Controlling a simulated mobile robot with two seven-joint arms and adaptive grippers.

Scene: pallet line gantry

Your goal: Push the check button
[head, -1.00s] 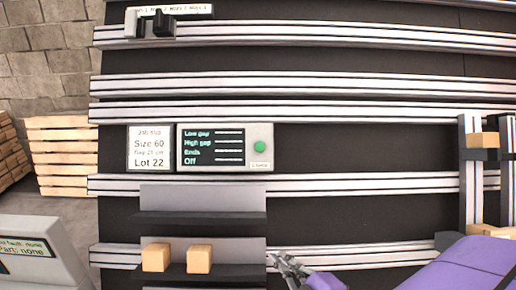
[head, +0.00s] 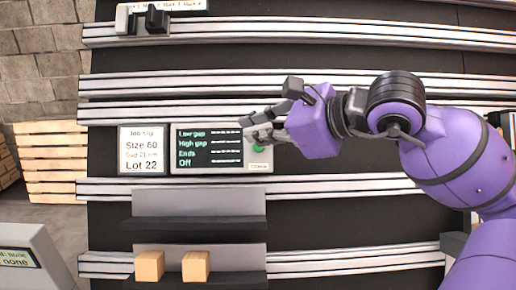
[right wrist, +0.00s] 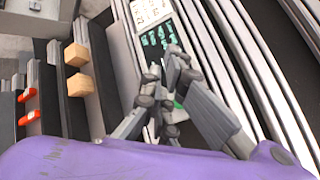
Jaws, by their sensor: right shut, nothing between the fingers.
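The check button is a green round button (head: 258,148) on the right side of a grey panel (head: 222,170) with a dark screen. In the head view my right gripper (head: 246,128) is shut and empty, in front of the panel's right part. It covers part of the button and the screen's edge. In the right wrist view the gripper (right wrist: 170,62) points towards the panel, and a bit of green button (right wrist: 178,103) shows beside the fingers. I cannot tell whether the fingers touch the button. My left gripper is not in view.
A job slip (head: 143,150) reading Size 60, Lot 22 is left of the panel. Two wooden blocks (head: 196,265) sit on a lower shelf. Metal rails (head: 300,187) run across the dark board. A black-and-white clamp (head: 140,20) is at the upper left.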

